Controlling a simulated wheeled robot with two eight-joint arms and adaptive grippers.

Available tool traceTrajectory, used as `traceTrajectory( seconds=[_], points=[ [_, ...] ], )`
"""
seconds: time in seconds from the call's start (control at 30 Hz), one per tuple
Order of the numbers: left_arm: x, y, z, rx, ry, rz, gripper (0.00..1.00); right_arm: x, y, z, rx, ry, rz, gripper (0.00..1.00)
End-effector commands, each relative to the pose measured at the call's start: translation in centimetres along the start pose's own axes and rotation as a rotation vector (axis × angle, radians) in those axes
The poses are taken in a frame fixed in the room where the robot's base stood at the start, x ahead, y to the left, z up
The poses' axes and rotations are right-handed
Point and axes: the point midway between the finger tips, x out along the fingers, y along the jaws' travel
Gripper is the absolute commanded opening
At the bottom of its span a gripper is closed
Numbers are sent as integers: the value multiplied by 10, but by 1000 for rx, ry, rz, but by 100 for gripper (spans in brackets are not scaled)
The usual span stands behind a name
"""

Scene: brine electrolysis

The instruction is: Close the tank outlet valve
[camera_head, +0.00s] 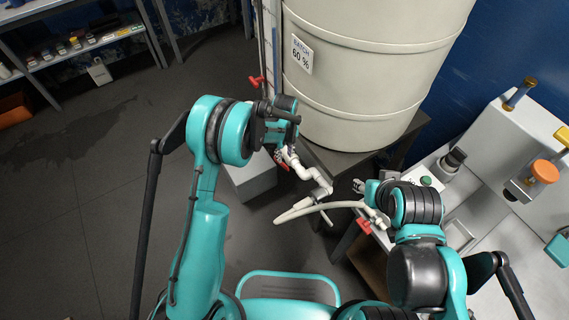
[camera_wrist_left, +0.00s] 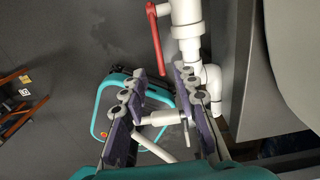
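The tank outlet valve has a red lever on a white pipe fitting below the big cream tank (camera_head: 365,60). In the left wrist view the red lever (camera_wrist_left: 155,40) hangs beside the white valve body (camera_wrist_left: 187,30). My left gripper (camera_wrist_left: 160,74) is open, its two fingers apart. The lever's lower end shows in the gap between the fingertips; I cannot tell whether they touch it. In the head view my left gripper (camera_head: 279,142) is beside the white pipe (camera_head: 300,168), and the lever is mostly hidden. My right gripper (camera_head: 358,186) is right of the pipe; its fingers are too small to judge.
A pale hose (camera_head: 320,207) curves below the pipe. Another red handle (camera_head: 364,226) is near the right arm, and one more (camera_head: 256,82) is on a vertical pipe. A grey bench unit (camera_head: 500,150) stands at right, shelves (camera_head: 90,45) at upper left. The left floor is clear.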

Motion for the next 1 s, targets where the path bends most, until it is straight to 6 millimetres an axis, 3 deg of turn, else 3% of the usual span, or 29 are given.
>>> traceTrajectory(
  seconds=[0.43,0.83,0.93,1.0],
  points=[
    [68,0,0,3,1,0,29,23,0,17,0,0,0,40],
    [76,0,0,2,1,0,29,25,0,18,0,0,0,40],
    [76,0,0,2,1,0,6,25,0,18,0,0,0,40],
    [76,0,0,2,1,0,0,25,0,18,0,0,0,40]
  ],
)
